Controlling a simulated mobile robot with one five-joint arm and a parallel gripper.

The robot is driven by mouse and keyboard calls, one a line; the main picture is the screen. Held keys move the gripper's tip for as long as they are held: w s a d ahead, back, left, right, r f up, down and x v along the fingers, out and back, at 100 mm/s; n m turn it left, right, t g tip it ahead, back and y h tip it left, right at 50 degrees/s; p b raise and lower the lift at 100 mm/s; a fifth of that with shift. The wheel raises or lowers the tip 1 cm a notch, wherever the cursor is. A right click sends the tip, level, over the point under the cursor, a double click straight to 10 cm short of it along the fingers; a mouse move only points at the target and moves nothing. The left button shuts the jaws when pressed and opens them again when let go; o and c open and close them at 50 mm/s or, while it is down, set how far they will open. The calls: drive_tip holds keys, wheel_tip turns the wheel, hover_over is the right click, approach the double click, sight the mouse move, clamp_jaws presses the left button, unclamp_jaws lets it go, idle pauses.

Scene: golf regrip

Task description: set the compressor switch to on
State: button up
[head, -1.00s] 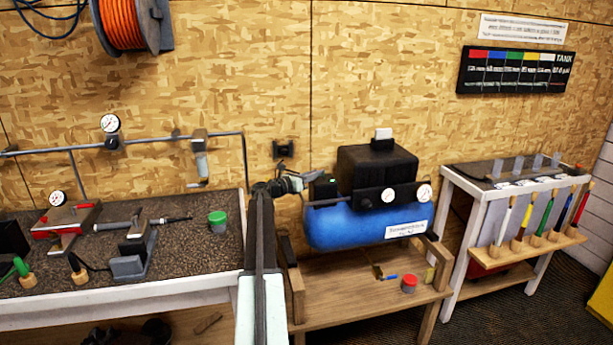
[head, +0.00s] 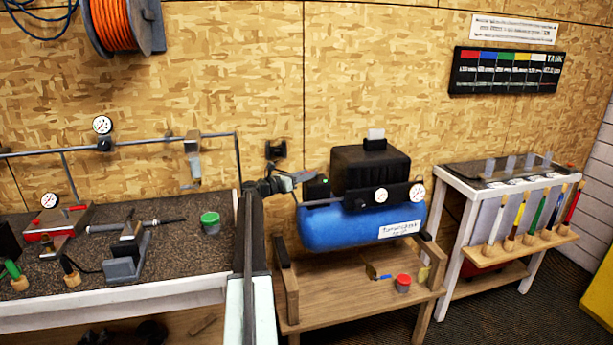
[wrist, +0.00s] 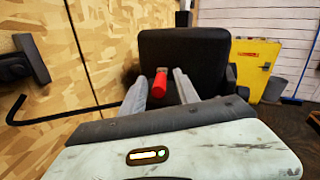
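The compressor has a blue tank (head: 345,232) with a black motor housing (head: 370,165) on top, and stands on a wooden bench. A small dark box with a green spot (head: 318,188) sits at its left end, partly behind my gripper (head: 300,178). In the wrist view, the two grey fingers of my gripper (wrist: 160,90) are apart. A red switch-like piece (wrist: 160,83) shows between them, with a gap visible on each side. The black housing (wrist: 185,55) rises behind it. I cannot tell whether a finger touches the red piece, or the switch's setting.
A workbench (head: 170,225) with tools and a green-lidded jar (head: 210,222) is at left. A red-lidded jar (head: 403,284) stands on the wooden bench (head: 330,305) below the tank. A white table (head: 450,190) with coloured-handled tools is at right. A wall pipe (head: 170,142) runs at left.

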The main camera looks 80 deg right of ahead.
wheel_tip(320, 180, up, 4)
drive_tip(key=p, duration=0.4)
drive_tip(key=shift+f, duration=0.1)
drive_tip(key=s+a+r+p, duration=0.1)
drive_tip(key=s+a, duration=0.2)
drive_tip(key=a, duration=1.2)
drive_tip(key=shift+s+a, duration=0.15)
drive_tip(key=shift+a, duration=0.2)
drive_tip(key=shift+r, duration=0.1)
